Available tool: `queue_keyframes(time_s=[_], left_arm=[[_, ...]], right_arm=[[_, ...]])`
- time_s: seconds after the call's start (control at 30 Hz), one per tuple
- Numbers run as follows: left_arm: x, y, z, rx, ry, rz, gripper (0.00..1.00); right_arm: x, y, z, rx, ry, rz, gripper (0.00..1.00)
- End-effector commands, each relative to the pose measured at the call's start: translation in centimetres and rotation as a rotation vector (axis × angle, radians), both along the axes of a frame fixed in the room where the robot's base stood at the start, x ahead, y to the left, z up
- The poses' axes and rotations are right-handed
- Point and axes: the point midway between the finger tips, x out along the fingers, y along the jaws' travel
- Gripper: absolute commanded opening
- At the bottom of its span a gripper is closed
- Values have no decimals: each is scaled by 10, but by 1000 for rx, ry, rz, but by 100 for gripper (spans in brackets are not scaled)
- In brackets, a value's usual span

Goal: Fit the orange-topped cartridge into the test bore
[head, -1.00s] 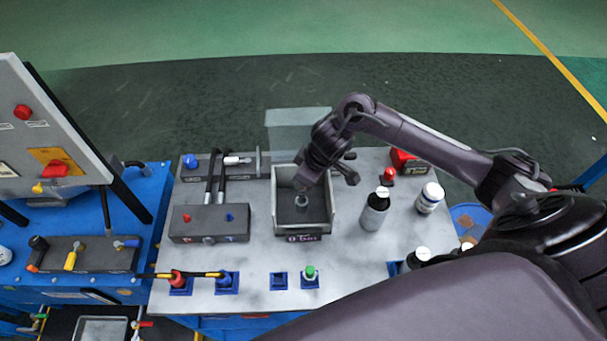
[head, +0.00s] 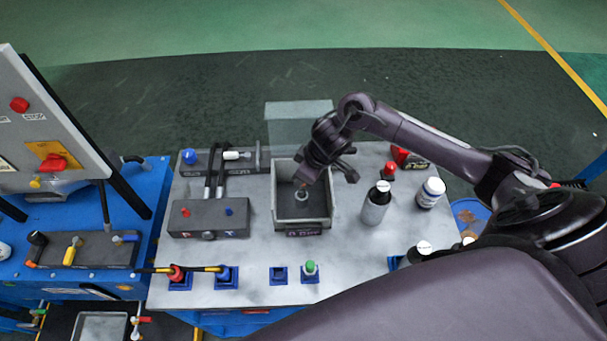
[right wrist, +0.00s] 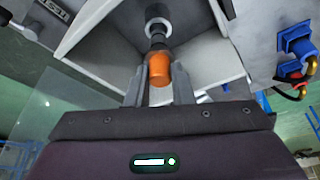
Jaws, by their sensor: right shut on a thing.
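The orange-topped cartridge (right wrist: 158,68) is between the fingers of my right gripper (right wrist: 158,92) in the right wrist view, its dark lower end pointing at the grey ring of the test bore (right wrist: 157,14). The dark end lines up closely with the ring; I cannot tell whether it has entered. In the head view my right gripper (head: 303,181) is over the open grey box, just above the bore (head: 301,196); the cartridge is hidden there by the gripper. My left gripper is not in view.
The grey box (head: 326,222) has raised walls around the bore. Blue sockets (head: 279,276) line the bench front.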

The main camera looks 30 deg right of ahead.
Motion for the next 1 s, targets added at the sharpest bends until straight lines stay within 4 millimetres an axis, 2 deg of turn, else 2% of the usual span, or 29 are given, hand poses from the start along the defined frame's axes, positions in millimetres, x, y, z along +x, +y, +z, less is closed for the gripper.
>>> queue_keyframes(time_s=[1.0], left_arm=[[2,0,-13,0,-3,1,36]], right_arm=[[0,0,-23,0,0,-1,0]])
